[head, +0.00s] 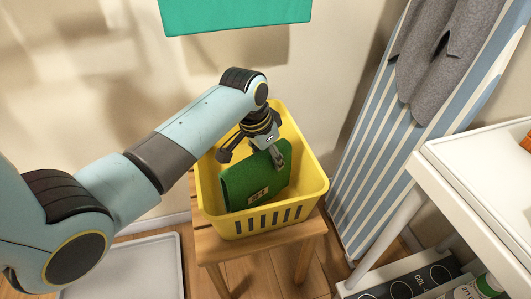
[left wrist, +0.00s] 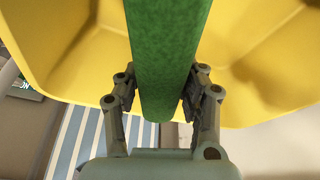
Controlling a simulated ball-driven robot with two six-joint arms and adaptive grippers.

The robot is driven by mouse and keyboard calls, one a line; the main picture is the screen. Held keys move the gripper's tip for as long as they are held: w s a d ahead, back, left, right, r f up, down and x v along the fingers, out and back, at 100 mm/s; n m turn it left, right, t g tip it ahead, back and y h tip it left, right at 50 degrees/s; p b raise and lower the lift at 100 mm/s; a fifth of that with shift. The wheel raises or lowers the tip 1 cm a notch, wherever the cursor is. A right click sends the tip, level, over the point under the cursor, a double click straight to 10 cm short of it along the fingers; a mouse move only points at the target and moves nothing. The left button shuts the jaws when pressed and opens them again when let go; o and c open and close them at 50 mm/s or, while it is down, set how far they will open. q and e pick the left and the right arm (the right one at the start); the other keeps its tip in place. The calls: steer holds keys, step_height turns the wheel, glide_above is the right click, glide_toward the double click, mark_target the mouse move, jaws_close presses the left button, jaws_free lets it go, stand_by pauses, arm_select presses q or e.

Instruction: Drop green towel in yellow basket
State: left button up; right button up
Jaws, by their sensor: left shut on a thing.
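The green towel (head: 254,181) is a folded, upright block with a small pale patch on its front. It is inside the yellow basket (head: 267,222), below the rim as far as I can see. My left gripper (head: 270,152) reaches down into the basket and is shut on the towel's upper edge. In the left wrist view the towel (left wrist: 166,60) runs between the two fingers (left wrist: 162,100), with the yellow basket's inside (left wrist: 255,70) around it. I cannot tell whether the towel touches the basket floor. My right gripper is not in view.
The basket stands on a wooden stool (head: 265,248). A striped ironing board (head: 400,130) with a grey garment (head: 440,60) leans at the right. A white shelf cart (head: 470,190) is at the far right. A grey tray (head: 125,270) lies on the floor at left.

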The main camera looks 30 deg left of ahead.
arm_select(q)
steer(key=w+a+b, duration=0.1)
steer(key=w+a+f, duration=0.1)
steer(key=a, duration=0.1)
steer(key=shift+w+f+b, duration=0.1)
steer(key=shift+w+b, duration=0.15)
steer(key=shift+b, duration=0.15)
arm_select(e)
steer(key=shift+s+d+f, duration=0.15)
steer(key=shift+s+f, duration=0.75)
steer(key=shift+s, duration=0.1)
arm_select(q)
steer(key=shift+f, duration=0.2)
steer(key=o, duration=1.3)
steer(key=shift+c, duration=0.2)
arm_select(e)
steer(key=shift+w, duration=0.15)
